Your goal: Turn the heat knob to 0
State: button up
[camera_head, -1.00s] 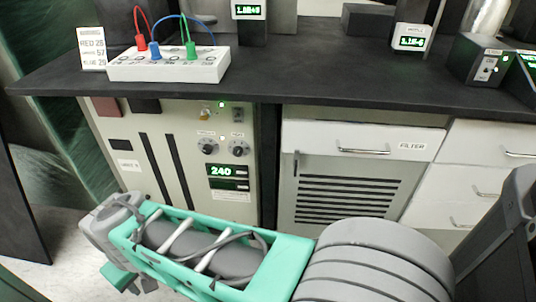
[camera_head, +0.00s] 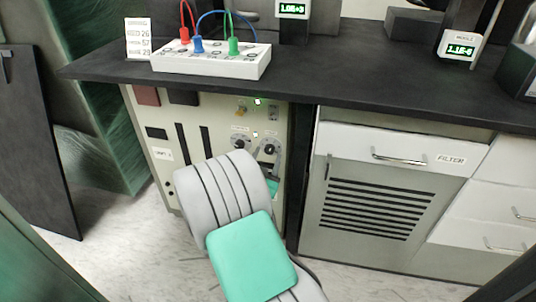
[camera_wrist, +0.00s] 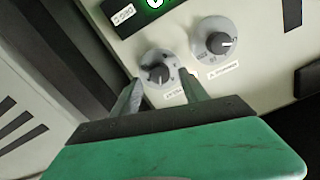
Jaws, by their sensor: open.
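The front panel of the cabinet holds two round knobs with dark pointers, a left one (camera_head: 240,143) and a right one (camera_head: 269,148). In the wrist view the panel looks turned over. The knob nearer the display there (camera_wrist: 158,68) seems to be the right one, and the other knob (camera_wrist: 215,40) is to its right. Their small labels are too blurred to read surely. My gripper (camera_wrist: 161,77) is open, with a fingertip on either side of the nearer knob. I cannot tell whether they touch it. In the head view my arm hides most of the gripper and the display.
A dark countertop (camera_head: 330,95) overhangs the panel. On it stand a white socket box (camera_head: 215,62) with coloured leads and a white card (camera_head: 138,38). A drawer marked FILTER (camera_head: 400,145) and a slatted door (camera_head: 370,205) are to the right.

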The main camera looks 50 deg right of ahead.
jog(key=shift+x, duration=1)
grip_shut()
